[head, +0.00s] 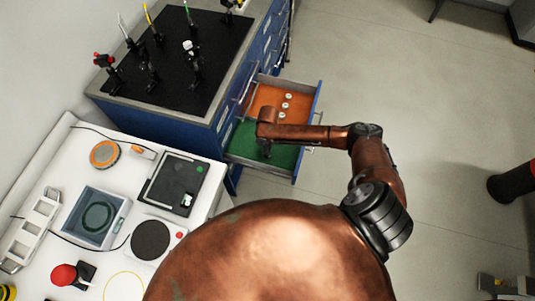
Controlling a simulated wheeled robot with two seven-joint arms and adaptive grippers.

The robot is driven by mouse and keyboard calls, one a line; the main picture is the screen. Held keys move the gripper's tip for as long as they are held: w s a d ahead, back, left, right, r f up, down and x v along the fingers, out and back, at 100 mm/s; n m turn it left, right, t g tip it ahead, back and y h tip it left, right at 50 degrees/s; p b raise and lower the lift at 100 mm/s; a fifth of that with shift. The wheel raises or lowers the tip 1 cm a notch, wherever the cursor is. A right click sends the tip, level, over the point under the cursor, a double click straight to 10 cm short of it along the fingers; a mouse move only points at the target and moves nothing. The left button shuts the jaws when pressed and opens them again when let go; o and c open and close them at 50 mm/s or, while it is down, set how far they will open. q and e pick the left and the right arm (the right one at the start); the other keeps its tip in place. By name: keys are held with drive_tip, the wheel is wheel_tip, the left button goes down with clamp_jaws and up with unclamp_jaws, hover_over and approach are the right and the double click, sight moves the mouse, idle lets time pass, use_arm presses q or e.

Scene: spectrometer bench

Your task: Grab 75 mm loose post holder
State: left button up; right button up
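An open drawer (309,111) juts out from the blue cabinet, with an orange section at the back and a green section at the front. Three small pale round-topped pieces (286,105) stand in a row in the orange section. They may be post holders, but they are too small for me to tell their length. My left gripper is out of view.
A black breadboard (178,45) with several mounted optics stands on the cabinet top. The white bench (136,214) at lower left carries a black square device (171,184), a round-plate device (151,240) and a glass-topped box (97,216). The floor (440,110) at right is mostly clear.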

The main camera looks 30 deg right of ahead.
clamp_jaws()
idle(0.5)
